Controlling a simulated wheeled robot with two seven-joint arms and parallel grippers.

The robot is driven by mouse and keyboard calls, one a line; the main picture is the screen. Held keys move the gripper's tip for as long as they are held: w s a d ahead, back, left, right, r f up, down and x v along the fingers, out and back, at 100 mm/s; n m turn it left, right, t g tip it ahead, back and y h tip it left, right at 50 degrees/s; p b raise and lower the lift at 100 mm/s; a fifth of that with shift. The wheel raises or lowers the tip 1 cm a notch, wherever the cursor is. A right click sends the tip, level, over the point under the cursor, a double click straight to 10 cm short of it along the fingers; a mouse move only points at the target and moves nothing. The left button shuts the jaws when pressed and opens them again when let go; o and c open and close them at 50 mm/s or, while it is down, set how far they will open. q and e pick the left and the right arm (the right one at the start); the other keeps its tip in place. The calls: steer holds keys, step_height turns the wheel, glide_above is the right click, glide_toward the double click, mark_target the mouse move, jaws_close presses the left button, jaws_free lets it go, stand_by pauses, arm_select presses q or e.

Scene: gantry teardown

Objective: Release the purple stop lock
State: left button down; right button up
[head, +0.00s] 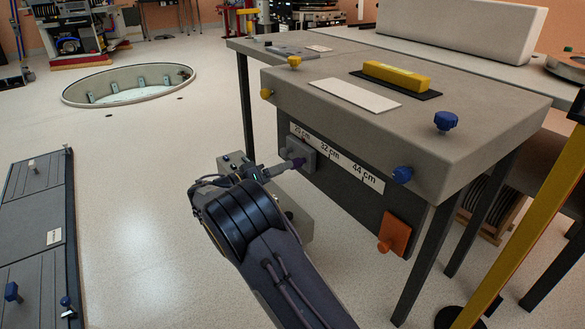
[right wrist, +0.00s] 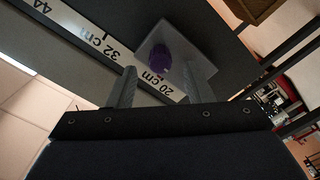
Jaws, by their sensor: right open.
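The purple stop lock (head: 298,163) is a small knob on a grey stop block (head: 307,150), on the front face of the bench under the 20 cm mark. In the right wrist view the purple lock (right wrist: 161,56) shows as a round knob on the grey block (right wrist: 185,45), beside the 20 cm label. My right gripper (head: 284,167) is open and points at the lock. In the right wrist view its two fingers (right wrist: 162,74) stand on either side of the lock; I cannot tell whether they touch it. My left gripper is not in view.
The scale strip (head: 348,167) reads 20, 32 and 44 cm. A yellow handle (head: 396,76) lies on the bench top. The floor at left is open around a round pit (head: 128,97).

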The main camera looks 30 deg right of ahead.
mark_target(297, 163)
steer(key=d, duration=0.2)
steer(key=d+b, duration=0.1)
steer(key=shift+w+d+f, duration=0.15)
steer(key=shift+d, duration=0.65)
steer(key=shift+c, duration=0.5)
